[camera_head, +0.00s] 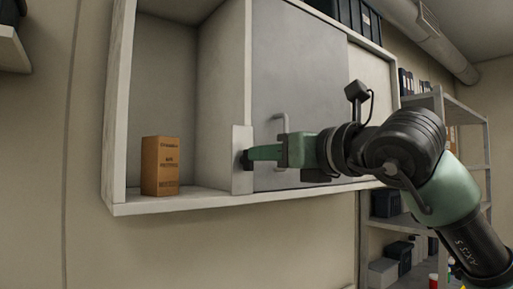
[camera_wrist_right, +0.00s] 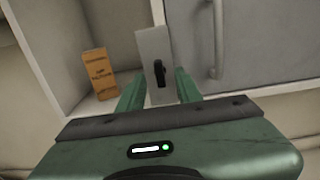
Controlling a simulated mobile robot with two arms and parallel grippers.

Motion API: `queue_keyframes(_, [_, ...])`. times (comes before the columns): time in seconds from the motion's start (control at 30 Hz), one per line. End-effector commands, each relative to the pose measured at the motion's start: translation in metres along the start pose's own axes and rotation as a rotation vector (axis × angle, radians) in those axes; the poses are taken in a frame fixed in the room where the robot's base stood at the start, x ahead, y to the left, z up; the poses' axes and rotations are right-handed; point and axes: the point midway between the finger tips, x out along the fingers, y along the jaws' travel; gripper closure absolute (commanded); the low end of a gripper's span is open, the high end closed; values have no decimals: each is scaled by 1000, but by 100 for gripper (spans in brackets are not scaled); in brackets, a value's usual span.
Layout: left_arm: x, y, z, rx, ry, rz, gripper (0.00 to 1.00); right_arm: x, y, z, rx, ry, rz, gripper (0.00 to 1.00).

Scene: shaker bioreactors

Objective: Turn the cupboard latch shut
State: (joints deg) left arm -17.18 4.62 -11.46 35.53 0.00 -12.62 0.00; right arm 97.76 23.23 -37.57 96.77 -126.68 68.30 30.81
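The cupboard latch is a small black turn-knob (camera_wrist_right: 160,72) on a pale upright plate (camera_wrist_right: 153,45). In the wrist view the knob looks elongated and roughly in line with the plate's length. In the head view the plate (camera_head: 242,143) sits at the left edge of the grey cupboard door (camera_head: 300,75), and the knob is partly hidden by my fingers. My right gripper (camera_wrist_right: 159,90) is open, with one green finger on each side of the knob; I cannot tell whether they touch it. In the head view the right gripper (camera_head: 250,156) is at the plate. My left gripper is not in view.
A brown box (camera_head: 161,166) stands in the open compartment left of the latch. A D-shaped door handle (camera_head: 283,128) sticks out just right of the latch, close to my gripper. Shelving (camera_head: 465,112) with boxes stands at the right.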

Motion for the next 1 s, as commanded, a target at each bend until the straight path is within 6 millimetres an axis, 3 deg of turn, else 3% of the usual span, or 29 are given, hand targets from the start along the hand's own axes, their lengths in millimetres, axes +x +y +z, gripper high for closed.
queue_keyframes(0.03, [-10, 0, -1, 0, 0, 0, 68, 9, 1, 5, 1, 2, 3, 65])
queue_keyframes(0.23, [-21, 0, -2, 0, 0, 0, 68, 35, 1, 4, 0, -1, 3, 65])
queue_keyframes(0.6, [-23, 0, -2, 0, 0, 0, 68, 44, 1, 0, -1, -2, 3, 65])
queue_keyframes(0.63, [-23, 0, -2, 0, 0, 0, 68, 44, 1, 0, -1, -2, 3, 68])
queue_keyframes(0.73, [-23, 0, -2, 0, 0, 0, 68, 44, 1, 0, -1, -2, 3, 96])
queue_keyframes(0.77, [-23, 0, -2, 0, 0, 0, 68, 44, 1, 0, -1, -2, 4, 100])
queue_keyframes(1.0, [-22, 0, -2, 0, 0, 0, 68, 43, 1, 0, -5, -2, 3, 100])
